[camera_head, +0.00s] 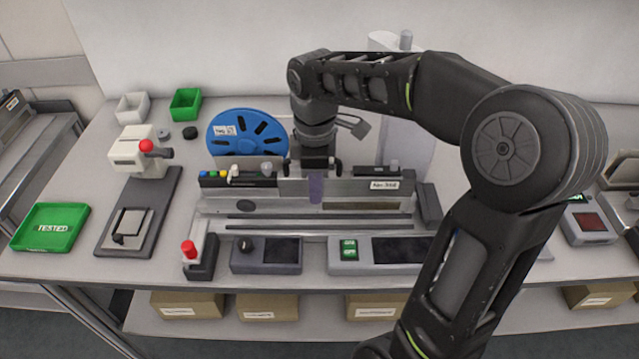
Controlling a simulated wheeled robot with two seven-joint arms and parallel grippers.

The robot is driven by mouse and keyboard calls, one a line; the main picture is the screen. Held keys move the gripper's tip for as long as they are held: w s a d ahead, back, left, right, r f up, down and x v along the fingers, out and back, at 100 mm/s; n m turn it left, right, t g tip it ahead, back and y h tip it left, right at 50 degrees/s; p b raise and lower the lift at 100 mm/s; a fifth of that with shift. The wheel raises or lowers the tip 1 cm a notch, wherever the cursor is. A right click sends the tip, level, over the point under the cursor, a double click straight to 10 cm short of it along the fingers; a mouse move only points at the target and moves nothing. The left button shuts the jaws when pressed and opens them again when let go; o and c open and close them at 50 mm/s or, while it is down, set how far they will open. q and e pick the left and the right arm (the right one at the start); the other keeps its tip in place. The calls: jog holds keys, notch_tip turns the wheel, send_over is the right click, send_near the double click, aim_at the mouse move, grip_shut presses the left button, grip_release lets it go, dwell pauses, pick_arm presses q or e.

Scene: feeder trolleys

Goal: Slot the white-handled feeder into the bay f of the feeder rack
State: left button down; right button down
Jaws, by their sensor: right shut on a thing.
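My right gripper (316,172) points straight down over the middle of a long grey bench unit (250,207). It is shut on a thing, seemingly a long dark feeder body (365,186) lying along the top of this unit. The jaws and wrist hide most of the grip, and a purple-grey piece (316,189) shows just below them. A small white lever (233,173) stands on the unit's left part; I cannot tell whether it is the feeder's handle. I cannot make out a feeder rack or bay f. My left gripper is not in view.
A blue reel (247,138) stands behind the unit. A white device with a red knob (133,151), a green tray (50,228) and small bins (185,104) are on the left. Control boxes (266,255) line the front. Cartons (267,306) sit on the shelf below.

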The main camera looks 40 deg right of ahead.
jog(key=shift+w+a, duration=0.2)
jog(key=c, duration=1.2)
grip_release()
jog(key=shift+o, duration=0.2)
notch_tip(320, 180, up, 8)
jog(key=shift+f, duration=0.1)
